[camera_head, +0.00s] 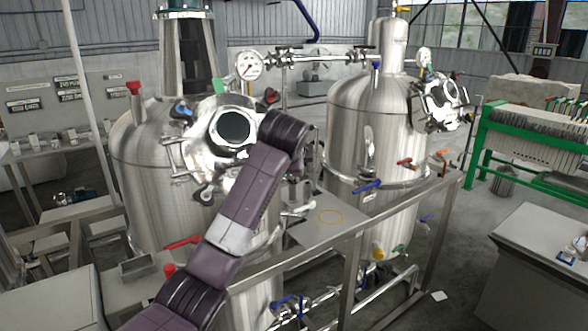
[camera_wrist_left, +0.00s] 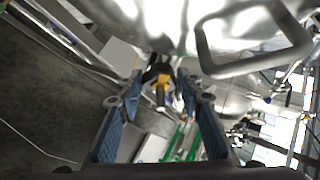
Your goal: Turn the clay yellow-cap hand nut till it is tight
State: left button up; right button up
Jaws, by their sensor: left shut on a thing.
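The hand nut with the yellow cap (camera_wrist_left: 161,88) is in the middle of the left wrist view. Its yellow part faces the camera, and darker parts show around it. My left gripper (camera_wrist_left: 162,96) has its blue-padded fingers on either side of the nut, with their tips closed on it. In the head view my purple left arm reaches to the round hatch (camera_head: 234,127) of the left tank (camera_head: 150,185). There my wrist hides the fingers and the nut. The clay colour of the nut's body is not clear. My right gripper is in neither view.
A pressure gauge (camera_head: 249,65) and pipe sit behind my wrist. A blue-capped part (camera_head: 180,110) and a green-capped part (camera_head: 219,86) are near the hatch. A steel rail (camera_head: 400,215) runs in front of the right tank (camera_head: 350,130). A green-framed unit (camera_head: 530,140) stands far right.

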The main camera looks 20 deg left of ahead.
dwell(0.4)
pick_arm(q)
jog(key=o, duration=1.2)
jog(key=shift+c, duration=0.2)
jog(key=v, duration=1.2)
jog(key=shift+f, duration=0.1)
